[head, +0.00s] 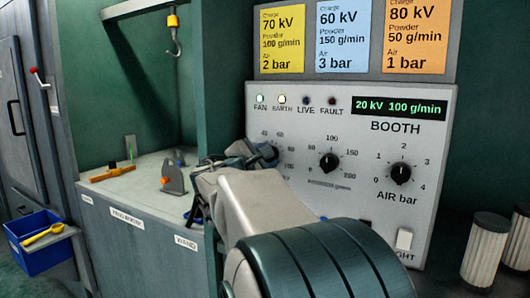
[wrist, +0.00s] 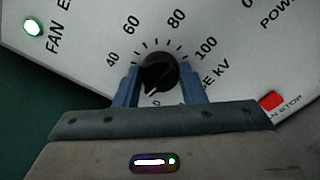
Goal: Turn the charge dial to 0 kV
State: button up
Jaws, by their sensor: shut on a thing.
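The charge dial (wrist: 158,70) is a black knob with a white pointer mark, on the grey control panel. In the wrist view its scale shows 40, 60, 80 and 100, and the pointer mark aims down and slightly left, near a partly hidden 0. My gripper (wrist: 160,88) is shut on the charge dial, one blue finger on each side. In the head view my gripper (head: 263,154) covers most of that dial. The green display (head: 399,107) reads 20 kV 100 g/min.
The powder dial (head: 330,161) and the air dial (head: 400,173) sit to the right on the panel. The FAN (head: 260,99) and EARTH lamps are lit; LIVE and FAULT look dark. A red stop button (wrist: 271,101) lies right of my gripper. A hook (head: 174,35) hangs at left.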

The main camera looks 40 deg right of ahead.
jog(key=shift+r+n+p, duration=0.15)
jog(key=shift+n+p, duration=2.3)
jog(key=shift+n, duration=1.25)
jog(key=o, duration=1)
jog(key=shift+d, duration=0.1)
jog(key=p+v, duration=0.1)
jog(key=v, duration=1.3)
jog(key=shift+p, duration=0.3)
jog(key=shift+w, duration=0.1)
